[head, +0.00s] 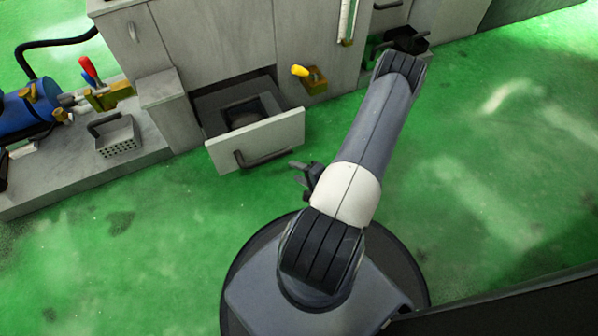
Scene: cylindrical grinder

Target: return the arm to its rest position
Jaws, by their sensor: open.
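My arm rises from my round base and stretches up and to the right to a dark elbow joint. My gripper (299,173) shows as a small dark shape at the left side of the white arm link. Its fingers are apart and nothing shows between them. The rest of the gripper and the forearm are hidden behind the upper arm. The gripper appears just right of the open drawer's handle in the picture; I cannot tell the gap between them.
A grey grinder cabinet (222,42) stands at the back with an open drawer (285,130) jutting forward. A yellow-handled valve (313,79) is on its front. At left are a blue cylinder (28,115), a red-handled valve (92,75) and a grey basket (116,136). Green floor (480,170) at right is clear.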

